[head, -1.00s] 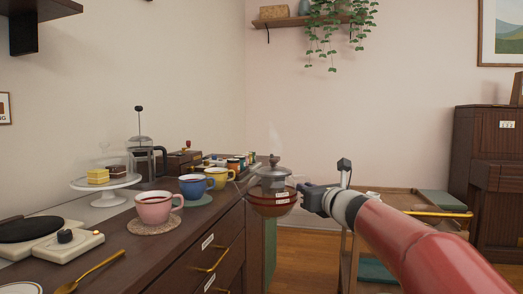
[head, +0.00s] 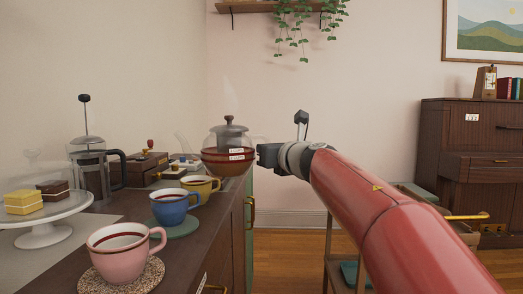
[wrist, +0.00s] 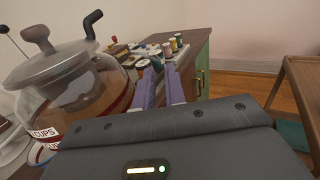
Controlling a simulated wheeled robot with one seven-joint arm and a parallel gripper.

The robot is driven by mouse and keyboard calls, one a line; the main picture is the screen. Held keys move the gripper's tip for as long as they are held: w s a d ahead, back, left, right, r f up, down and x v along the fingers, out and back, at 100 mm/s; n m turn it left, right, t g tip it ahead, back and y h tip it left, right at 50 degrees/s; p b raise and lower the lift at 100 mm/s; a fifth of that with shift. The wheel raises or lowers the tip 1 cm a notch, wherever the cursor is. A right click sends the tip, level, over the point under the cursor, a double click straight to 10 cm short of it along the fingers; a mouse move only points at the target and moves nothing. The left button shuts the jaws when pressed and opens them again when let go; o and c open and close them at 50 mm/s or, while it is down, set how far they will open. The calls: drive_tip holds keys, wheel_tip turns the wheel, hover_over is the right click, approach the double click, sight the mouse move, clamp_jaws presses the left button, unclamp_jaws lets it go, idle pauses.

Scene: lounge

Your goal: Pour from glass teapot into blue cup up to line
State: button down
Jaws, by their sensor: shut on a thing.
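The glass teapot (head: 228,161) has a grey lid and holds red-brown tea; white labels mark its side. My gripper (head: 262,155) is shut at its right side, with the handle hidden between the jaws. The teapot looks about upright, near the counter's right edge beyond the cups, its spout towards the left. In the wrist view the teapot (wrist: 75,85) fills the left side, beside my gripper's purple fingers (wrist: 160,90). The blue cup (head: 174,210) stands upright on a green coaster (head: 190,231), nearer than the teapot. A dark reddish band shows inside it; its level is unclear.
A pink cup (head: 125,257) on a speckled coaster (head: 148,280) and a yellow cup (head: 203,190) flank the blue cup. A French press (head: 92,170) and a cake stand (head: 40,234) stand left. A trolley (head: 342,243) is at right.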

drive_tip(key=shift+d+f+b, duration=0.15)
drive_tip(key=shift+f+b, duration=1.75)
drive_tip(key=shift+b, duration=0.2)
drive_tip(key=shift+r+n+p, duration=1.05)
drive_tip(key=shift+r+p, duration=0.2)
drive_tip(key=shift+r, duration=0.7)
drive_tip(key=shift+r+n+p, duration=1.05)
drive_tip(key=shift+r+p, duration=0.15)
drive_tip(key=shift+r, duration=0.7)
idle(0.5)
drive_tip(key=shift+s+r+n+y, duration=0.25)
drive_tip(key=shift+r+n+y, duration=0.05)
drive_tip(key=shift+r, duration=0.1)
idle(1.1)
